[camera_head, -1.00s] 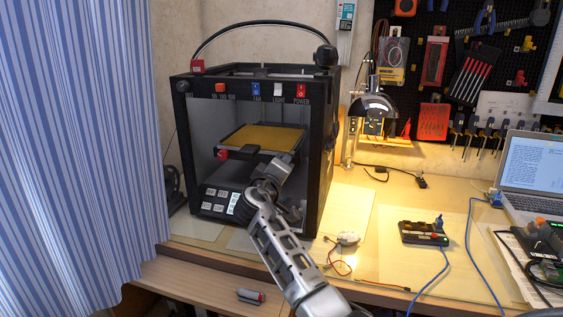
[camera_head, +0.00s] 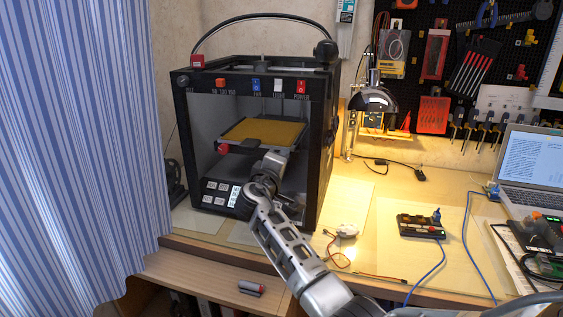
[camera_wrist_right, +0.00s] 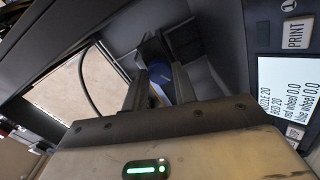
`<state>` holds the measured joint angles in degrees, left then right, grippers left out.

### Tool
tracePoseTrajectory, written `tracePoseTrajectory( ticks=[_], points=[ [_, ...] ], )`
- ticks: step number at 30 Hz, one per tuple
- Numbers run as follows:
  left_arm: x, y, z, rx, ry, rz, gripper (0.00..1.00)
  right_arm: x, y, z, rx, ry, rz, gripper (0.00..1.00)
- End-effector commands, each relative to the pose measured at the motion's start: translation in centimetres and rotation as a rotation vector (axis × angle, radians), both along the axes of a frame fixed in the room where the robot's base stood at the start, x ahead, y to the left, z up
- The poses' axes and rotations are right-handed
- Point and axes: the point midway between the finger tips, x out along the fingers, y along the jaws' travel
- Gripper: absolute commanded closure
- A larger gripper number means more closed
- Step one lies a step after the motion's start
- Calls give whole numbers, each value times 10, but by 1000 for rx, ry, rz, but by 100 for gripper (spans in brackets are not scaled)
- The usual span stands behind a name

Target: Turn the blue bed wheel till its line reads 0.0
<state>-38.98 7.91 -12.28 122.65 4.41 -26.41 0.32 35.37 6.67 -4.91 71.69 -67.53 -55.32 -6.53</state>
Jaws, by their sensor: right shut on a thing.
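The blue bed wheel (camera_wrist_right: 158,76) shows in the right wrist view between the two fingers of my right gripper (camera_wrist_right: 158,92), which is shut on it. The fingers hide part of the wheel, and a pale line shows on its face. The printer's screen (camera_wrist_right: 284,96) at the right of that view appears to read red wheel 0.0 and blue wheel 0.0. In the head view my right gripper (camera_head: 275,162) reaches inside the black printer (camera_head: 325,150), under the tan bed (camera_head: 262,131). The blue wheel is hidden there. My left gripper is not in view.
A red wheel (camera_head: 223,149) sits at the bed's front left corner. The printer's frame surrounds my right gripper. A lamp (camera_head: 373,100), a small button box (camera_head: 421,226) and a laptop (camera_head: 533,167) stand to the right. A striped curtain (camera_head: 75,150) hangs at the left.

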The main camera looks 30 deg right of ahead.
Motion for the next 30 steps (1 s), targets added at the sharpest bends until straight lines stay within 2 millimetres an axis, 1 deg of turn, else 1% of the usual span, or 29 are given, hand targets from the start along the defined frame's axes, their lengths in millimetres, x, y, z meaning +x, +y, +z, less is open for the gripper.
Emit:
tracePoseTrajectory(
  ticks=[1,2,3,4,12,14,17,20,30],
  points=[
    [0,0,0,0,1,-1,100,0,0,-1,0,2,-1,95],
    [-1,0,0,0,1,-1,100,0,0,-1,0,2,-1,64],
    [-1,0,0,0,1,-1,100,0,0,-1,1,1,-1,53],
    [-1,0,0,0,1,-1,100,0,0,-1,1,1,-1,51],
    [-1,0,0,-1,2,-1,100,0,1,0,1,0,0,51],
    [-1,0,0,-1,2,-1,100,-2,3,-1,1,0,0,51],
    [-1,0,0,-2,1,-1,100,-8,11,-1,2,-1,1,51],
    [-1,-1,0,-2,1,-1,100,-21,25,-1,4,-1,2,51],
    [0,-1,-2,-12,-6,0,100,-73,88,1,5,0,1,51]
  ],
)
